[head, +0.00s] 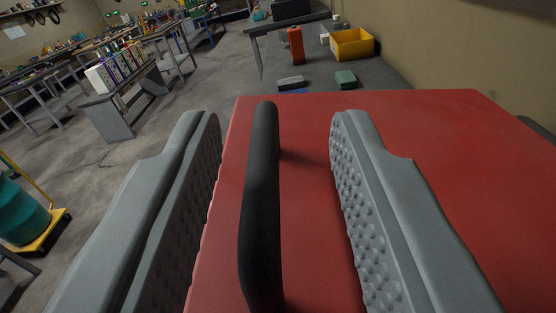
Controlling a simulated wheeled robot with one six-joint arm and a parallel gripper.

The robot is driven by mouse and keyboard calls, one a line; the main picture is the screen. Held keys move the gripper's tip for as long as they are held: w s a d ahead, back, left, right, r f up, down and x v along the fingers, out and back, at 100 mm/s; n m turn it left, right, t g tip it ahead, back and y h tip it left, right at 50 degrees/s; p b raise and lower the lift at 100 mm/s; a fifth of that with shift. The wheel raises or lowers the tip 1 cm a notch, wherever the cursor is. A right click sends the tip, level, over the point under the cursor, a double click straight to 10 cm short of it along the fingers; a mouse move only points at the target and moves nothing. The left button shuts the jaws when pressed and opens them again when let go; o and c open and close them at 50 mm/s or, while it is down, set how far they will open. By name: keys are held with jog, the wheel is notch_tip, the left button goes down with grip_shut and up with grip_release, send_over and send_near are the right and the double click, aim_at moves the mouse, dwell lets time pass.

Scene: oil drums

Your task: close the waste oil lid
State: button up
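The lid (440,150) is a large flat red panel filling the lower middle and right of the head view. A black bar handle (262,200) stands on it near its left edge, running away from me. My gripper (268,125) is open, with one grey studded finger on each side of the handle. The handle is nearer the left finger, and a gap of red surface shows between it and the right finger. No clear contact with either finger shows. What lies under the red panel is hidden.
A teal drum (20,215) stands on a yellow trolley (45,232) at the left. A bench with bottles (118,95) stands at the upper left. A yellow bin (352,44) and a red canister (296,45) are at the back. Grey floor (210,85) lies open between.

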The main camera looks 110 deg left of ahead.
jog(key=w+d, duration=0.3)
jog(key=d, duration=1.4)
jog(key=shift+w, duration=0.2)
jog(key=shift+s, duration=0.1)
jog(key=s+d+f+m+t+h, duration=0.5)
jog(key=s+f+m+t+h, duration=0.45)
jog(key=s+m, duration=0.25)
jog(key=s+d+m+t+h, duration=0.5)
jog(key=s+d+t+h, duration=0.3)
jog(key=s+d+t, duration=0.3)
jog(key=shift+s+d+m, duration=0.4)
jog(key=shift+s+d, duration=0.05)
jog(key=shift+s, duration=1.55)
